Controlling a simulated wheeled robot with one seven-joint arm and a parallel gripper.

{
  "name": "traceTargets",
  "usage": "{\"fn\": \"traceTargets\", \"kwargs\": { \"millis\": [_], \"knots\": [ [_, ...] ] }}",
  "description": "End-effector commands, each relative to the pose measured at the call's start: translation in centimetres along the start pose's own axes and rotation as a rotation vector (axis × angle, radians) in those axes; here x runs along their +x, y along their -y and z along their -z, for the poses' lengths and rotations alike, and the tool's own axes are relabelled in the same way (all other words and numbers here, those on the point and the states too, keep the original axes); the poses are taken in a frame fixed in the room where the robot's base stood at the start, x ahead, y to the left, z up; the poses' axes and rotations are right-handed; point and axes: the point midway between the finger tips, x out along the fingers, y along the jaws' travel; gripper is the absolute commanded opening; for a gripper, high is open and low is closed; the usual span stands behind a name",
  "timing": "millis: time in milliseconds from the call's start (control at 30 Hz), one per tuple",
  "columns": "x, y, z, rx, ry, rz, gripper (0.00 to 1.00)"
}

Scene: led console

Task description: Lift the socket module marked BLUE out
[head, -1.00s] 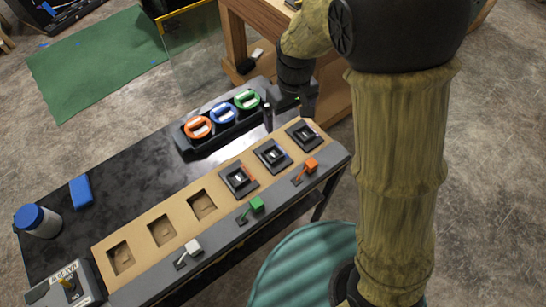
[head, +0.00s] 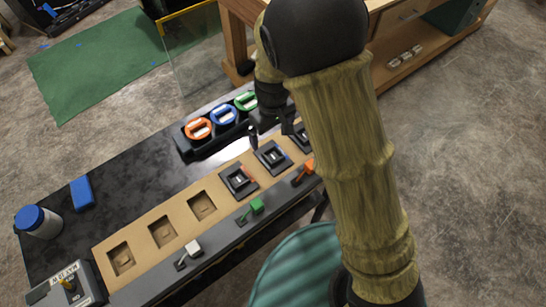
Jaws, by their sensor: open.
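Three black socket modules sit in the right half of the tan console panel (head: 183,205). The left module (head: 239,181) has an orange-red strip at its edge. The middle module (head: 272,157) shows a small bluish strip; its lettering is too small to read. The right module (head: 300,138) is partly hidden by my arm. My gripper (head: 269,131) is open and empty, its fingers apart, above and just behind the middle module. I cannot tell its exact height.
A black tray (head: 190,150) behind the panel holds orange (head: 198,129), blue (head: 223,114) and green (head: 246,101) round pieces. Levers with white, green and orange handles line the front. Three empty recesses lie left. A blue-lidded jar (head: 38,222) and blue block (head: 82,192) stand far left.

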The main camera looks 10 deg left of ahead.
Motion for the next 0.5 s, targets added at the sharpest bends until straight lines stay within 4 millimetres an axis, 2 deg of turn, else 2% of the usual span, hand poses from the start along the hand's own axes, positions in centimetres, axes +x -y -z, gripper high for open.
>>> {"fn": "traceTargets", "kwargs": {
  "millis": [100,300,500],
  "knots": [
    [2.2,0.0,-0.1,0.001,0.005,0.001,0.98],
    [5.2,0.0,-0.1,0.001,0.003,0.000,0.98],
    [5.8,0.0,0.0,0.001,-0.001,0.000,0.98]
  ]
}}
